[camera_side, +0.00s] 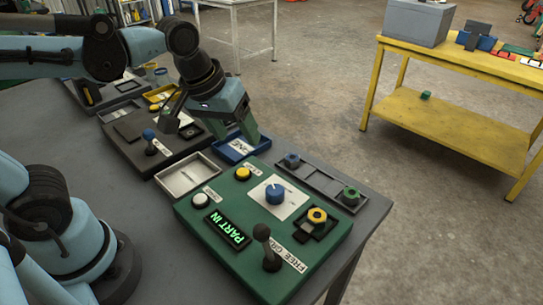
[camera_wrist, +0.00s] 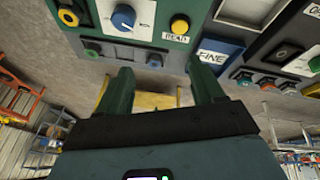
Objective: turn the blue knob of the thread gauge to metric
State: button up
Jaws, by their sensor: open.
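The thread gauge is a green box (camera_side: 222,252) on the dark bench, with a lit "PART IN" display (camera_side: 228,229). Its blue knob (camera_side: 275,192) stands on a white plate; the plate's markings are too small to read. The knob also shows at the top of the wrist view (camera_wrist: 124,17). A yellow nut (camera_side: 316,215) sits in the gauge's dark holder. My gripper (camera_side: 238,136) is open and empty, beyond the knob and apart from it, over the area of the blue "FINE" tray. Its two fingers show in the wrist view (camera_wrist: 162,88), with nothing between them.
The gauge has a yellow button (camera_side: 243,173), a white button (camera_side: 200,200) and a black upright lever (camera_side: 266,243). A grey tray (camera_side: 322,183) behind it holds blue and green nuts. A silver tray (camera_side: 188,177) and dark panel (camera_side: 125,150) lie left. A yellow table (camera_side: 450,122) stands apart.

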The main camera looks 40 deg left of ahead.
aim_at(275, 190)
jog(key=w+d+n+g, duration=0.35)
jog(key=d+n, duration=0.25)
jog(key=d, duration=0.2)
jog(key=shift+g+y, duration=0.3)
jog(key=shift+g, duration=0.15)
jog(key=shift+s+a+f, duration=0.1)
jog(key=shift+f, duration=2.8)
jog(key=shift+s+a+f, duration=0.1)
jog(key=shift+f, duration=2.8)
jog(key=c, duration=1.1)
jog(key=shift+o, duration=0.2)
